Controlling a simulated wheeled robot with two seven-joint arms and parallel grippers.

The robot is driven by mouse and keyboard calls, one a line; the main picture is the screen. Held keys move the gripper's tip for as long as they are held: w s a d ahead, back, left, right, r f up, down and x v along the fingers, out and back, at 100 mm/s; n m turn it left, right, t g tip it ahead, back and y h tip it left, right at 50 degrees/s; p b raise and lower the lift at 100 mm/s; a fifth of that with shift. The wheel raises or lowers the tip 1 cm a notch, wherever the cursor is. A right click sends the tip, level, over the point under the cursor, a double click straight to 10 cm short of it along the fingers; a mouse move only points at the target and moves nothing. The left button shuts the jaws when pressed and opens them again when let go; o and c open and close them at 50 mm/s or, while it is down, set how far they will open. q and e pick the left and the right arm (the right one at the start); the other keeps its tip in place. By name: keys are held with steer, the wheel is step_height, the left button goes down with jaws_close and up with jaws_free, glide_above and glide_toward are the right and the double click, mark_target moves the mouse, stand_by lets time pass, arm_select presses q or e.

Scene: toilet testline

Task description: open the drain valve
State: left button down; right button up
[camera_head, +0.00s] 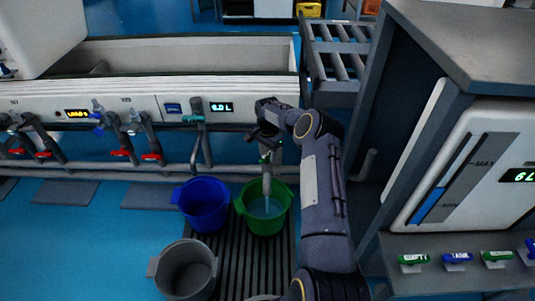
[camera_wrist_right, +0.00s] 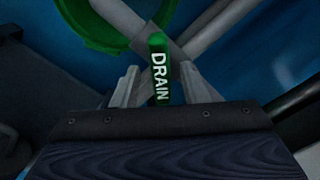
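The drain valve's green handle, lettered DRAIN (camera_wrist_right: 160,75), stands between the two fingers of my right gripper (camera_wrist_right: 158,85) in the right wrist view. The fingers are apart, with a gap showing on each side of the handle. In the head view my right gripper (camera_head: 266,143) is at the pipework below the white panel, above the green bucket (camera_head: 279,220). It largely hides the valve there; a bit of green shows beneath it. A pale vertical pipe or stream reaches down into the green bucket; I cannot tell which. My left gripper is not in view.
A blue bucket (camera_head: 203,218) and a grey bucket (camera_head: 186,272) stand beside the green one by a dark floor grate (camera_head: 258,262). Several red-handled valves line the trough (camera_head: 200,89) at left. A cabinet (camera_head: 480,45) with a labelled button shelf (camera_head: 450,275) stands close at right.

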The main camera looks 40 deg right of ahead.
jaws_close()
steer(key=n+p, duration=0.1)
steer(key=n, duration=0.2)
steer(key=shift+n, duration=0.3)
steer(key=shift+s+n, duration=0.1)
steer(key=shift+n, duration=2.2)
jaws_free()
